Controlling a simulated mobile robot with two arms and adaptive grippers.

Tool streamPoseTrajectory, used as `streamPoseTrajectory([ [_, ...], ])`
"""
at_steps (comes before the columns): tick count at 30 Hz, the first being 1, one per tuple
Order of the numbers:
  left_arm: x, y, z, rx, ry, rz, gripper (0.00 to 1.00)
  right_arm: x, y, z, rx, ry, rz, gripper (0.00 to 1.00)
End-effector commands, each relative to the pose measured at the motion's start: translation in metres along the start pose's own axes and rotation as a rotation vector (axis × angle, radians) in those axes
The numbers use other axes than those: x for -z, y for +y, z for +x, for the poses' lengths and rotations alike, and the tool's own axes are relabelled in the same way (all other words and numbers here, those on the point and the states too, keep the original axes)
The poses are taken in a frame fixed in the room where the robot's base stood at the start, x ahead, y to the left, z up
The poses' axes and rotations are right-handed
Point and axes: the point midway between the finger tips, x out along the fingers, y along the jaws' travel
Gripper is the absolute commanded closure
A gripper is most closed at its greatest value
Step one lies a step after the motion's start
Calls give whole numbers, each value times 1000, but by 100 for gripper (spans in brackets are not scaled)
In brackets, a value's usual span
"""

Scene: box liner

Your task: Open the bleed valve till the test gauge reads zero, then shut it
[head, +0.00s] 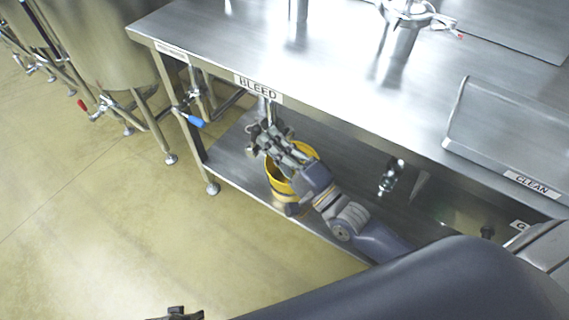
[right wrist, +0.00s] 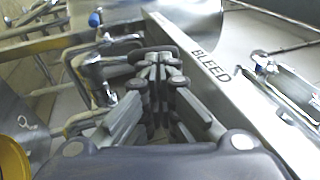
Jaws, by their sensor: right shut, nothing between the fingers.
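The BLEED label (head: 258,89) is on the table's front edge; it also shows in the right wrist view (right wrist: 210,65). A metal fitting (head: 267,108) hangs under it, partly hidden by my right gripper (head: 267,138). In the right wrist view, a chrome fitting with a bent pipe (right wrist: 97,72) is left of my right gripper (right wrist: 158,62), whose fingers are shut and empty. I cannot tell whether they touch the valve or how its handle is set. No readable gauge dial shows. A dark tip at the bottom edge may be my left gripper (head: 178,314); its fingers cannot be made out.
A yellow bucket (head: 280,182) stands on the lower shelf (head: 232,168) below my right gripper. A blue-handled valve (head: 193,120) is by the table's left leg. A chrome fitting (head: 390,176) hangs farther right. A steel tank (head: 95,45) stands left. The floor in front is clear.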

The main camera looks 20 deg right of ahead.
Motion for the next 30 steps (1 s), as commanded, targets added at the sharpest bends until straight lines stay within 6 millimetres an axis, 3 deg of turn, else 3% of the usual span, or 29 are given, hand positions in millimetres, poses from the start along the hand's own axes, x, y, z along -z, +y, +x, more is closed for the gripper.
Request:
streamPoseTrajectory([
  [13,-33,3,36,-4,-28,5,60,-2,-5,10,1,0,0,100],
  [30,-50,3,50,-5,-39,8,60,-3,-5,14,1,0,0,100],
])
